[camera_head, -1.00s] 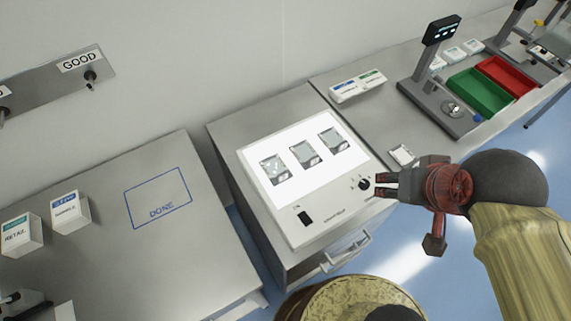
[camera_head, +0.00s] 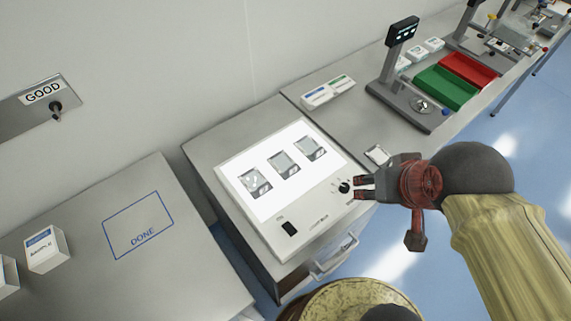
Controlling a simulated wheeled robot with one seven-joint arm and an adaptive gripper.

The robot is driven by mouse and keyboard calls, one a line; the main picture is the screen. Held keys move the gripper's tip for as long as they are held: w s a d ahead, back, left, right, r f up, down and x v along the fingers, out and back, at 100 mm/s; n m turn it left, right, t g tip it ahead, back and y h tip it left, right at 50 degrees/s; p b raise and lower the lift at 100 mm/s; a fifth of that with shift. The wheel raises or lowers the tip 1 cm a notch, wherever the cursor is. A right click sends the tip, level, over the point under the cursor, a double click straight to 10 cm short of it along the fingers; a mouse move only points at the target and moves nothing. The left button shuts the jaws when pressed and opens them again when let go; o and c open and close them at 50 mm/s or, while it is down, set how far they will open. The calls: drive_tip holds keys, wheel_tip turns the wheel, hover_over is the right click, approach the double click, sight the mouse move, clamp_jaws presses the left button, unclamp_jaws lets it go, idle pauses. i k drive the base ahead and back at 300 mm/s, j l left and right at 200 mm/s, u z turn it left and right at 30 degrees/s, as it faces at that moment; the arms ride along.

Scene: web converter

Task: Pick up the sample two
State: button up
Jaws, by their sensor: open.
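Three small square grey samples lie in a row on a lit white light panel (camera_head: 262,207). The left sample (camera_head: 254,182) has pale spots on it. The middle sample (camera_head: 284,165) and the right sample (camera_head: 310,148) look plainer. Their labels are too small to read, so I cannot tell which is sample two. My gripper (camera_head: 358,187) is open and empty. It is at the panel's right edge by the black knob, right of all the samples and apart from them. Its fingers point left.
The left bench has a blue DONE outline (camera_head: 139,225) and white boxes, one of them a blue-labelled box (camera_head: 46,249). At the back right are a scale (camera_head: 405,95), a green tray (camera_head: 446,87) and a red tray (camera_head: 470,69). A small pale item (camera_head: 377,154) lies behind my gripper.

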sight(253, 180)
drive_tip(key=k+j+u, duration=0.15)
drive_tip(key=j+u, duration=0.15)
drive_tip(key=k+j+u, duration=0.1)
drive_tip(key=j+u, duration=0.2)
drive_tip(key=j, duration=0.25)
drive_tip(key=j+u, duration=0.3)
drive_tip(key=j, duration=0.15)
